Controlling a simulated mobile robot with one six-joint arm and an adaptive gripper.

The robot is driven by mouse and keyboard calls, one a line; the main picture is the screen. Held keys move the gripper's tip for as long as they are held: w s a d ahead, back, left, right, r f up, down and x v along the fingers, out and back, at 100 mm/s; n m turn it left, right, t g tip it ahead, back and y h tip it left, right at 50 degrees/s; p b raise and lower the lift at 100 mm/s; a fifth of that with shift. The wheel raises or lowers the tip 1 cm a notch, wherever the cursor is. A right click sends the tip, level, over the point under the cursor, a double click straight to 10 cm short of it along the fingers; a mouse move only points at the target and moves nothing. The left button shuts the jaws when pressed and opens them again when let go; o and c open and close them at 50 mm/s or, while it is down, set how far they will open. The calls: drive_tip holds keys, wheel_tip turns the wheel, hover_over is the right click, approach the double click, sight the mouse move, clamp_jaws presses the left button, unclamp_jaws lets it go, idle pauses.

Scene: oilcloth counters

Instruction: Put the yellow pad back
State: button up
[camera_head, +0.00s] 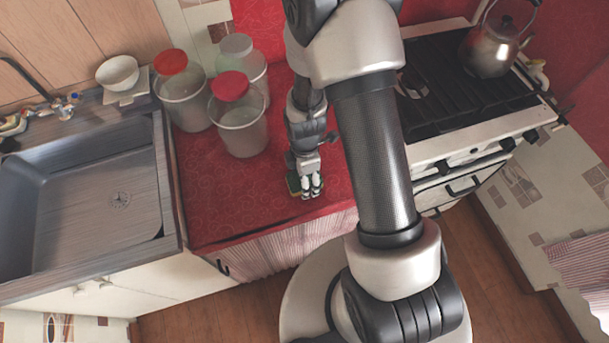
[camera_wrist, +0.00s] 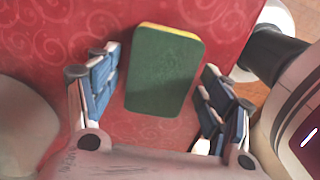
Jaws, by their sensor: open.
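The pad (camera_wrist: 165,70) lies flat on the red counter, its dark green face up and a thin yellow edge showing along its far side. In the head view only a small part of the pad (camera_head: 292,184) shows beside my fingers. My gripper (camera_head: 311,188) points down at the counter near its front edge. In the wrist view my gripper (camera_wrist: 160,88) is open, with a finger on each side of the pad's near part. Gaps show between the pad and both fingers.
Jars with red lids (camera_head: 238,120) and a pale-lidded jar (camera_head: 243,62) stand left of my gripper. Further left are a sink (camera_head: 80,190) and a white bowl (camera_head: 118,73) behind it. A stove (camera_head: 455,90) with a kettle (camera_head: 490,50) is right. The front-left counter is clear.

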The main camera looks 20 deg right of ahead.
drive_tip(key=s+r+m+t+p, duration=0.3)
drive_tip(key=r+m, duration=0.4)
drive_tip(key=r, duration=2.1)
drive_tip(key=s+r+m+t+p, duration=0.1)
drive_tip(key=s+r+m, duration=0.9)
drive_tip(key=s+m, duration=0.1)
drive_tip(key=shift+s+r+t, duration=0.3)
drive_tip(key=shift+s+r, duration=0.05)
drive_tip(key=shift+s, duration=0.2)
